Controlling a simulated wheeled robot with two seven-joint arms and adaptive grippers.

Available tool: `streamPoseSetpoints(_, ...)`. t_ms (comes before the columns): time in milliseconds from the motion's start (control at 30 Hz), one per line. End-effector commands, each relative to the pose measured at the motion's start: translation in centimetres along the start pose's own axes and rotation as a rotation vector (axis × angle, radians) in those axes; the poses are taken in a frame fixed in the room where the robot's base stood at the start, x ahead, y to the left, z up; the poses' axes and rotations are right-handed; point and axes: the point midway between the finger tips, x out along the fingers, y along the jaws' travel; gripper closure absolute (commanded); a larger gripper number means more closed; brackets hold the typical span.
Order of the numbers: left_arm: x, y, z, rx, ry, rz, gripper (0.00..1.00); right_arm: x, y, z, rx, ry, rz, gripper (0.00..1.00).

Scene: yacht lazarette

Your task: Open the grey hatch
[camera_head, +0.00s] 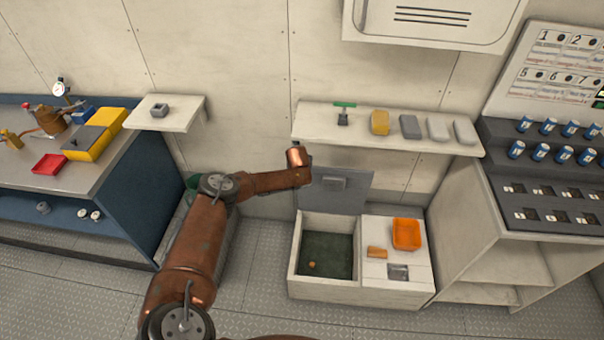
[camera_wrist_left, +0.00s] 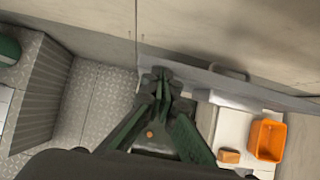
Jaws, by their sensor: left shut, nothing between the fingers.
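The grey hatch (camera_head: 345,192) stands raised, nearly upright, at the back of the white locker (camera_head: 293,275), leaning toward the wall. Its handle (camera_head: 335,181) faces the room. The opening below is uncovered and shows a dark green floor (camera_head: 328,250) with a small orange-brown round object (camera_head: 311,265). In the left wrist view, the hatch (camera_wrist_left: 200,78) is seen nearly edge-on with its handle (camera_wrist_left: 229,72). My left gripper (camera_wrist_left: 163,75) is shut and empty, at the hatch's left end; I cannot tell whether it touches. In the head view its fingers are hidden behind my wrist. My right gripper is out of view.
An orange tray (camera_head: 406,234), a tan block (camera_head: 377,252) and a grey recessed plate (camera_head: 398,272) are on the locker's right half. A shelf (camera_head: 400,137) with several small items hangs above the hatch. A blue workbench (camera_head: 130,210) stands left, a console (camera_head: 540,180) right.

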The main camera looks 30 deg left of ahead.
Motion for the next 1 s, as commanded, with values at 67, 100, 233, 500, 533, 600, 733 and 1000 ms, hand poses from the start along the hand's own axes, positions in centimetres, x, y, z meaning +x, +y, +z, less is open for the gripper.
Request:
streamPoseSetpoints(67, -0.4, 0.1, 0.0, -0.001, 0.0, -0.001, 1.0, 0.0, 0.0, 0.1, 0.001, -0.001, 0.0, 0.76)
streamPoseSetpoints(100, -0.7, 0.1, 0.0, -0.001, 0.0, -0.001, 1.0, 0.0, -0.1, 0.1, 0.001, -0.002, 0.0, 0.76)
streamPoseSetpoints(233, -1.6, 0.2, -0.9, 0.002, 0.002, -0.001, 1.0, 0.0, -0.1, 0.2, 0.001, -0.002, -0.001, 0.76)
streamPoseSetpoints(500, -4.2, 0.1, -4.3, 0.001, 0.001, -0.001, 1.0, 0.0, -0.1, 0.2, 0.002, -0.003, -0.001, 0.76)
streamPoseSetpoints(533, -4.4, 0.1, -4.8, 0.003, 0.001, -0.001, 1.0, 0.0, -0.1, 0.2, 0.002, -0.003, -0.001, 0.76)
streamPoseSetpoints(600, -5.2, 0.1, -5.7, 0.002, 0.0, -0.001, 1.0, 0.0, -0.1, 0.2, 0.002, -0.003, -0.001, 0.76)
streamPoseSetpoints(733, -6.4, 0.1, -7.5, 0.002, 0.0, -0.001, 1.0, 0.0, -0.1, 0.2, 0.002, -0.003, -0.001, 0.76)
streamPoseSetpoints(1000, -7.9, 0.0, -9.5, 0.0, -0.002, -0.001, 1.0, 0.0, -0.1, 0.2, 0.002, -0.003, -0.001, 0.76)
